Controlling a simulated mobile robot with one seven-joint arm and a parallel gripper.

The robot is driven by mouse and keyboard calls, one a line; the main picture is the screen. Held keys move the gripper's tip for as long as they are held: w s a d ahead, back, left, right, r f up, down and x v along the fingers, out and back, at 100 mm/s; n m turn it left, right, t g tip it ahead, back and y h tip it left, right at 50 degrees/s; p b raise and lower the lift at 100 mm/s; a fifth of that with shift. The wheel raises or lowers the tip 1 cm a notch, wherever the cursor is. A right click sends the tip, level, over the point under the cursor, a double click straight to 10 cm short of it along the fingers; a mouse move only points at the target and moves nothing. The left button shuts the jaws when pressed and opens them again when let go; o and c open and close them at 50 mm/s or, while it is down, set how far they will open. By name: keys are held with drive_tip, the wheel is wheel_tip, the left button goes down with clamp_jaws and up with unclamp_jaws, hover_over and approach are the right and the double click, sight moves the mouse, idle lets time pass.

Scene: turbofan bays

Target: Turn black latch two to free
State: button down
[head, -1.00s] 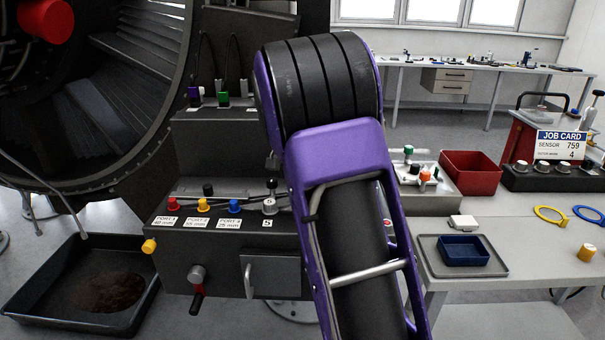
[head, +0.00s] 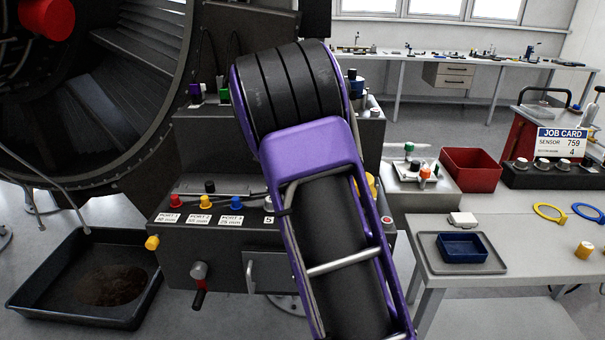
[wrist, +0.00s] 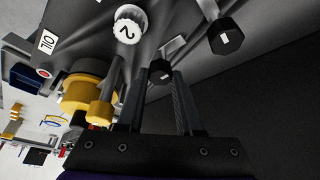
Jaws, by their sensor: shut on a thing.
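In the wrist view my gripper (wrist: 160,84) has its two dark fingers on either side of a small black latch knob (wrist: 160,71) with a pale mark on its face. The jaws are shut on this knob. A second black knob (wrist: 226,38) with a white mark sits to the upper right, apart from the fingers. A white round knob (wrist: 128,26) numbered 2 sits to the upper left. In the head view my gripper is hidden behind my purple and black arm, and so is the held knob.
In the wrist view, a large yellow part (wrist: 88,88) stands close left of the fingers. In the head view, the dark bay housing (head: 195,150) carries red, yellow and blue port caps. A black drip tray (head: 40,300) lies left; a bench with a red bin (head: 470,170) stands right.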

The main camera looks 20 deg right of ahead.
drive_tip(key=c, duration=0.6)
unclamp_jaws()
drive_tip(key=shift+o, duration=0.2)
drive_tip(key=p+v, duration=0.1)
drive_tip(key=v, duration=1.6)
drive_tip(key=shift+r, duration=0.2)
drive_tip(key=shift+a, duration=0.1)
